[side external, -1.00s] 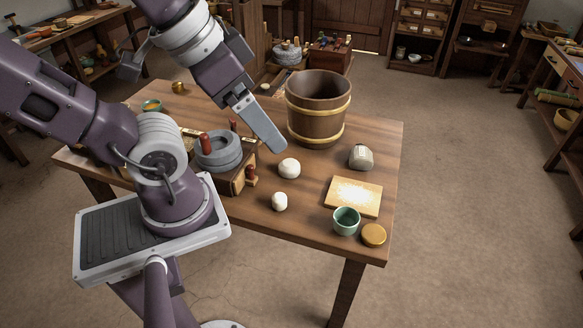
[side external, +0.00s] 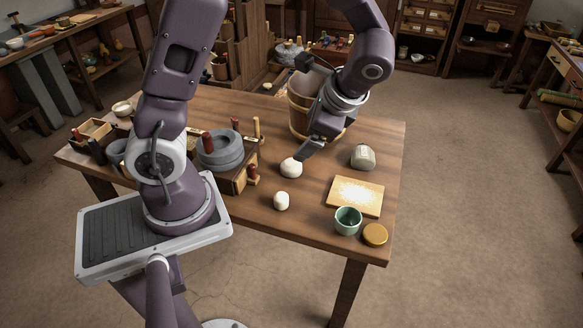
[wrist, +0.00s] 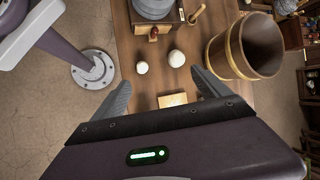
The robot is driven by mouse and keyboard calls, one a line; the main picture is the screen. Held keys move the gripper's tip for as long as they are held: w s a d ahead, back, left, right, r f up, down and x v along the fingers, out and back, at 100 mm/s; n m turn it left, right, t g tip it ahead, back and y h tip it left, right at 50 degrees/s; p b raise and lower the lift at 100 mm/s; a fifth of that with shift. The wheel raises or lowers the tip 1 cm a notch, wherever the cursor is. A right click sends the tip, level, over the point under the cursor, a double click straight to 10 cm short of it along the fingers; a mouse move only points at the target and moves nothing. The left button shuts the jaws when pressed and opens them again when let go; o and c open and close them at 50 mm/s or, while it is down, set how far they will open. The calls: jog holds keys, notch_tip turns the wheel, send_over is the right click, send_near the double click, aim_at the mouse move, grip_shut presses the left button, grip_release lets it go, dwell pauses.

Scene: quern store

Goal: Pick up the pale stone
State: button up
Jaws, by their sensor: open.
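Two whitish rounded lumps lie on the table, and I cannot tell which is the pale stone. The larger (side external: 291,168) is near the table's middle; the smaller (side external: 281,201) is nearer the front. In the wrist view the larger (wrist: 176,58) is right of the smaller (wrist: 142,67). My gripper (side external: 307,151) is close to the larger lump's upper right in the side view, apparently above the table. In the wrist view its fingers (wrist: 160,80) are wide apart with nothing between them, and both lumps lie beyond the tips.
A wooden bucket (wrist: 228,50) stands close to my right finger in the wrist view. A grey labelled stone (side external: 363,157), a pale board (side external: 355,196), a green cup (side external: 348,221) and an ochre disc (side external: 375,235) are at the right. A grey quern (side external: 220,151) stands left.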

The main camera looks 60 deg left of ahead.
jog(key=w+a+f+m+y, duration=0.1)
jog(key=w+f+m+y, duration=0.1)
jog(key=f, duration=0.3)
jog(key=w+a+f+m+y, duration=0.2)
jog(key=f+m, duration=0.1)
jog(key=f, duration=0.3)
jog(key=m+t+y, duration=0.1)
jog(key=m+y, duration=0.1)
jog(key=m, duration=0.3)
send_near(296, 170)
jog(key=x, duration=1.1)
jog(key=shift+a+f, duration=0.15)
jog(key=shift+a, duration=0.15)
jog(key=c, duration=1.9)
